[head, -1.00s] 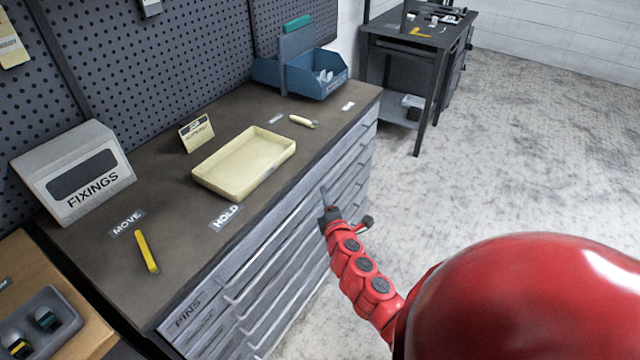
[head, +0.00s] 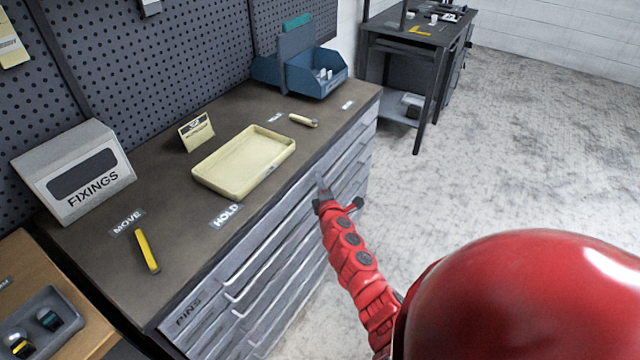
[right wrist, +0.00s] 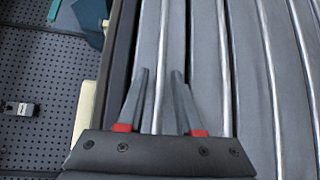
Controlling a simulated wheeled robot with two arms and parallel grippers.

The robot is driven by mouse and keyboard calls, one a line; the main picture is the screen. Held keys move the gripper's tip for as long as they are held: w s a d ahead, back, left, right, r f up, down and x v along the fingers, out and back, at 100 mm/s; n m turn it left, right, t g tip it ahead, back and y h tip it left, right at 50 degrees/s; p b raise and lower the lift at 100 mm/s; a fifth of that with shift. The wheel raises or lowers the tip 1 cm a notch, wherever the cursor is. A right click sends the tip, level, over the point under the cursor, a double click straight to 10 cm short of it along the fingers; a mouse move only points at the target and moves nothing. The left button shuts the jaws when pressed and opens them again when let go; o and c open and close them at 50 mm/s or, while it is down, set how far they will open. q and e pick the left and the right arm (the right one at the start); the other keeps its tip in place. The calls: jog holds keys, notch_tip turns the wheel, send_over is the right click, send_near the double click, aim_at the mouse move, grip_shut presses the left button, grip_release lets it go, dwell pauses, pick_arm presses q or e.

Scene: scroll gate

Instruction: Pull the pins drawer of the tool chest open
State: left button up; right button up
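The grey tool chest (head: 290,235) has a column of wide drawers with long lip handles. The drawer with the PINS label (head: 188,312) is the top one, just under the dark worktop, and it looks closed. My right gripper (head: 322,185) is in front of the upper drawers, toward the far end of the chest. In the right wrist view its two fingers (right wrist: 157,90) are apart, with a drawer lip (right wrist: 163,60) showing between them. I cannot tell whether they touch it. My left gripper is not in view.
On the worktop stand a cream tray (head: 205,183), a FIXINGS box (head: 110,190), a yellow-handled tool (head: 147,251), a small card (head: 196,132) and a blue bin (head: 320,88). A dark workbench (head: 390,45) stands behind. The floor at right is clear.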

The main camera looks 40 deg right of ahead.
grip_shut()
dwell(1.2)
